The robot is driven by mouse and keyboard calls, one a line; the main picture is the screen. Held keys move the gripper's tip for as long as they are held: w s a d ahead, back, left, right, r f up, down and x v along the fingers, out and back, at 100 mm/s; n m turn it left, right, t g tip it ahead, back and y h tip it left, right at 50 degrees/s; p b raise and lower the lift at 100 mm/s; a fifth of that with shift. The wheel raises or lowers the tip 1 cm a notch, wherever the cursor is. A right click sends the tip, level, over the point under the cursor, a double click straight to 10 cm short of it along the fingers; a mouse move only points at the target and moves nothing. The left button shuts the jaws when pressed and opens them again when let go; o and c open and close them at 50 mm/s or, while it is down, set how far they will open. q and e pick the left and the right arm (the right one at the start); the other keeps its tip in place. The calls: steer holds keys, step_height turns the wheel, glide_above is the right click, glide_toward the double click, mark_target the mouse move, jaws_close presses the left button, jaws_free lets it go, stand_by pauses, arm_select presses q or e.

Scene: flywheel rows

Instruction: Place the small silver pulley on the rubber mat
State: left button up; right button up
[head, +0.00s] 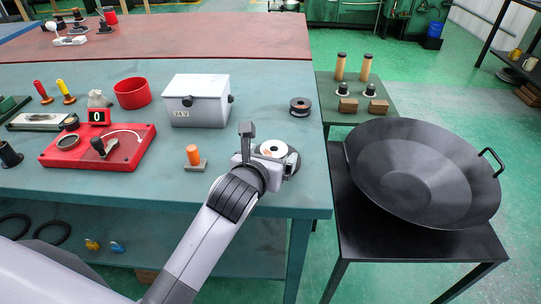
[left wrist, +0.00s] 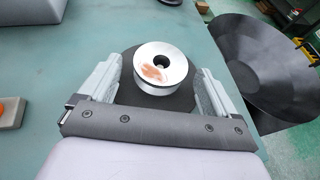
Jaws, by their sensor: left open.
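The small silver pulley (left wrist: 160,62), with a reddish-brown patch on its top face, sits upright on a dark round mat (left wrist: 176,102), which I take to be the rubber mat. In the head view the pulley (head: 273,148) is near the table's right front corner, and the mat (head: 292,166) is partly hidden by my gripper. My left gripper (left wrist: 160,74) is open, with one finger on each side of the pulley. Gaps show between the pulley and both fingers. My right gripper is not in view.
An orange-topped peg on a grey base (head: 194,157) stands left of my gripper. A black spool (head: 300,106), a white-grey box (head: 197,100) and a red tray (head: 98,148) are farther off. A large black pan (head: 420,170) is on the stand to the right, beyond the table edge.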

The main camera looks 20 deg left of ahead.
arm_select(q)
steer(key=v, duration=0.5)
steer(key=shift+s+r, duration=0.15)
steer(key=shift+s, duration=0.2)
steer(key=shift+s+r, duration=0.25)
steer(key=shift+s, duration=0.35)
